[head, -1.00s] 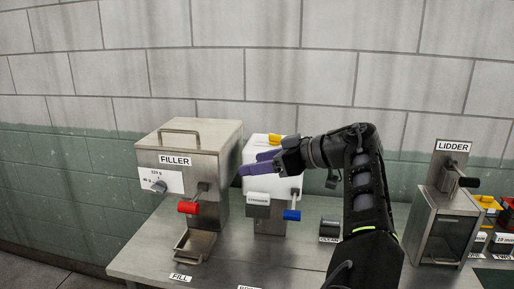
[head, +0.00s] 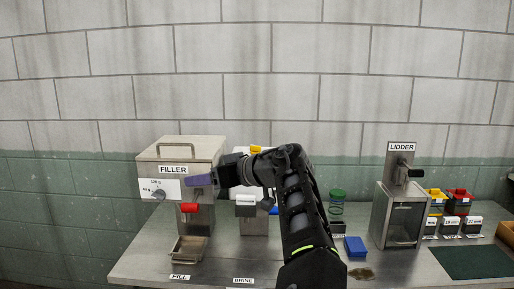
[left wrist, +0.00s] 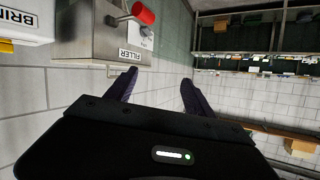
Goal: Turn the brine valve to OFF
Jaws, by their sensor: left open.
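The white brine dispenser (head: 246,199) stands right of the filler, mostly hidden behind my left arm. Only a bit of its blue handle (head: 274,211) shows, so its setting cannot be told. In the left wrist view the dispenser (left wrist: 22,28) is at the upper left, with its label cut off by the edge. My left gripper (head: 200,181), with purple fingers, is open and empty. It appears in front of the filler's upper right side, left of the brine dispenser; whether it touches the filler cannot be told. My right gripper is not in view.
The steel filler (head: 207,152) has a red handle (head: 189,208) and a dial (head: 158,193). Right of my arm are a green-lidded jar (head: 337,200), a blue box (head: 355,247) and the lidder (head: 405,222). The front of the steel table (head: 215,268) is mostly clear.

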